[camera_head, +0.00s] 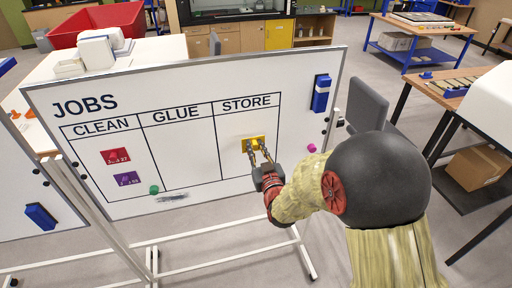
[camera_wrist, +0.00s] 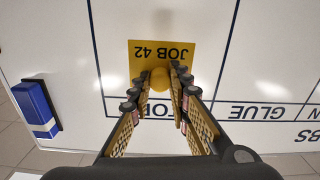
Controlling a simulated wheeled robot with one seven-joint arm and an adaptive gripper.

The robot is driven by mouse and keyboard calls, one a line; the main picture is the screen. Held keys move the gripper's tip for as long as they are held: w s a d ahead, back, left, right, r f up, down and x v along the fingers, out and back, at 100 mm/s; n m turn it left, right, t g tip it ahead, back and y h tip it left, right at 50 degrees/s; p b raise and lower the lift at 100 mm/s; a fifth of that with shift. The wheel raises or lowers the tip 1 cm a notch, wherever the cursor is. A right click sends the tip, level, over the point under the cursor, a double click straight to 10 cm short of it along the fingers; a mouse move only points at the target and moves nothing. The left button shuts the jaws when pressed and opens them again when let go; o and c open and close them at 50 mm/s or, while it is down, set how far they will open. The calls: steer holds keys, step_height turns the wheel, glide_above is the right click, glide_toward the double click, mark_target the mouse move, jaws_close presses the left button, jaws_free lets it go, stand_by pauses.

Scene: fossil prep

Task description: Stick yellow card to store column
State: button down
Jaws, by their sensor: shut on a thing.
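The yellow card (camera_head: 252,142) is at the whiteboard (camera_head: 310,128), inside the STORE column (camera_head: 231,165). In the wrist view the card (camera_wrist: 143,51) reads JOB 42, upside down in that picture. It appears flat against the board or very close to it; I cannot tell if it touches. A round yellow knob (camera_wrist: 159,79) is on the card's face. My gripper (camera_head: 259,153) is shut on this knob, with a finger on each side of it in the wrist view (camera_wrist: 160,82). The fingers partly cover the knob and the card's edge.
A red card (camera_head: 117,156) and a purple card (camera_head: 127,179) are in the CLEAN column. A green magnet (camera_head: 154,190) and a pink magnet (camera_head: 312,148) are on the board. A blue eraser (camera_head: 321,93) sits at its right edge. A grey chair (camera_head: 367,104) stands behind.

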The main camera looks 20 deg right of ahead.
mark_target(252, 141)
steer(key=shift+f+b, duration=0.15)
steer(key=shift+b, duration=0.5)
steer(key=w+b, duration=0.1)
steer(key=w, duration=0.3)
steer(key=shift+b, duration=0.3)
steer(key=shift+w, duration=0.75)
steer(key=shift+b, duration=1.2)
steer(key=c, duration=2.2)
jaws_free()
steer(key=shift+c, duration=1.4)
